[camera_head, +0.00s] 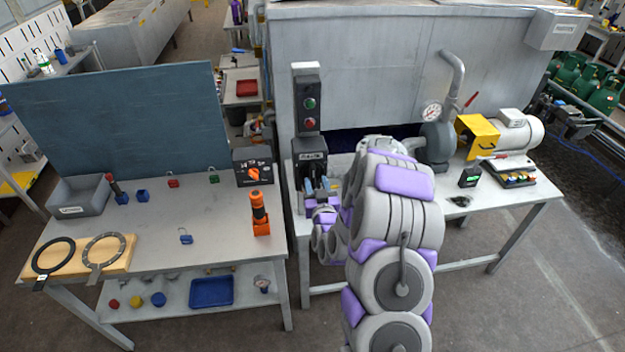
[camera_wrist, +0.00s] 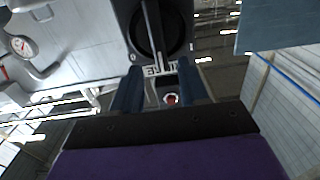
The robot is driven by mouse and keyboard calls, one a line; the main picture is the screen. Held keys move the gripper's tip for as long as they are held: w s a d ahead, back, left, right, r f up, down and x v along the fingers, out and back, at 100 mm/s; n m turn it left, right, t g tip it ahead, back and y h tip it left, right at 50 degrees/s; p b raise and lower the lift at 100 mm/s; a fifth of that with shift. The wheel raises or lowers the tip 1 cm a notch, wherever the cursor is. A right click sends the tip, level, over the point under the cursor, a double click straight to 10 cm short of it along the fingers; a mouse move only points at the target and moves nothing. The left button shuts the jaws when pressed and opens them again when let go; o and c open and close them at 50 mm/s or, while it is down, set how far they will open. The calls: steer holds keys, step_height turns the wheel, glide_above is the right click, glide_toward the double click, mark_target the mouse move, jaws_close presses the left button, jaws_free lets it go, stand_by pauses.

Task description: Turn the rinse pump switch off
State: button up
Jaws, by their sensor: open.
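The rinse pump switch seems to be the black box (camera_head: 311,165) with a white label, below the green and red buttons on the post; its label is too small to read for certain. In the wrist view its round black dial (camera_wrist: 178,38) carries a grey lever (camera_wrist: 152,28) that stands roughly upright in the picture. My gripper (camera_head: 321,188) is in front of this box, and in the wrist view its two blue fingers (camera_wrist: 157,68) are open and spread on either side of the lever's line. I cannot tell whether they touch it.
A post with a green and a red button (camera_head: 309,122) rises above the box; the red button (camera_wrist: 171,99) shows between my fingers. A box with an orange knob (camera_head: 254,174) stands on the left table. A pump with a gauge (camera_head: 432,111) stands to the right.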

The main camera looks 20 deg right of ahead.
mark_target(312, 174)
steer(key=shift+w+d, duration=0.25)
steer(key=shift+w, duration=0.05)
steer(key=x, duration=0.3)
steer(key=shift+w, duration=0.25)
steer(key=shift+w+a+r, duration=0.1)
steer(key=shift+w, duration=0.8)
steer(key=shift+d, duration=0.35)
steer(key=c, duration=0.3)
steer(key=shift+a, duration=0.1)
jaws_close()
